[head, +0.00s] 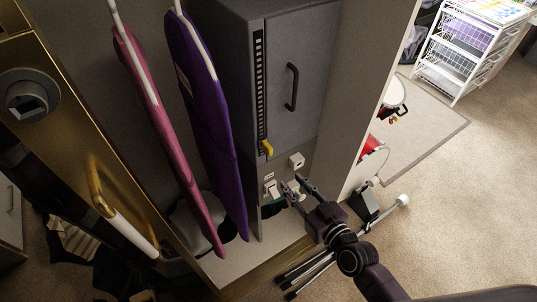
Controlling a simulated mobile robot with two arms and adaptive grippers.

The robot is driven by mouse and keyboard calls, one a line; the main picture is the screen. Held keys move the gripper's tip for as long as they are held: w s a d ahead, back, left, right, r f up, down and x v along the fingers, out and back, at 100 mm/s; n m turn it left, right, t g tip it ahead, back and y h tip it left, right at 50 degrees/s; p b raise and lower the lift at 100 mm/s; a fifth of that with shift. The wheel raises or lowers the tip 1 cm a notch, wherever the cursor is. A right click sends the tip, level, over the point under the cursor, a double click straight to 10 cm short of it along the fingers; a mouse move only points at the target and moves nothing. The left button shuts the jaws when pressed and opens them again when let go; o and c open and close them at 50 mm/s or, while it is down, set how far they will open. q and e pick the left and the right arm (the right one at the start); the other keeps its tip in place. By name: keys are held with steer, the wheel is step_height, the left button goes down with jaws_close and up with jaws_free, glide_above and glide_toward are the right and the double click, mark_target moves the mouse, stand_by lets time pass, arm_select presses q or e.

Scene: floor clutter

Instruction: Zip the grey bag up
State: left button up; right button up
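A tall dark grey case-like body (305,65), which I take for the grey bag, stands upright in a narrow recess. A dark handle (292,87) is on its front. A black toothed strip (259,90) runs down its left front edge. A yellow tab (266,148) sits near the strip's lower end. My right gripper (293,184) is below and right of the tab, apart from it. Its two fingers are spread, with nothing seen between them. My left gripper is not in view.
White fittings (297,160) are just above my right gripper. Pink (165,130) and purple (205,120) boards lean left of the bag. A brass-coloured door frame (75,140) is further left. A white wire drawer unit (465,50) stands back right. Carpet (460,210) at the right is clear.

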steer(key=t+y+b, duration=0.1)
steer(key=t+y, duration=0.1)
glide_toward(271, 149)
steer(key=x, duration=0.4)
steer(key=shift+n, duration=0.4)
steer(key=x, duration=0.6)
steer(key=shift+p, duration=0.4)
steer(key=shift+w+a+f, duration=0.15)
steer(key=shift+w+a, duration=0.15)
steer(key=shift+w, duration=0.3)
jaws_close()
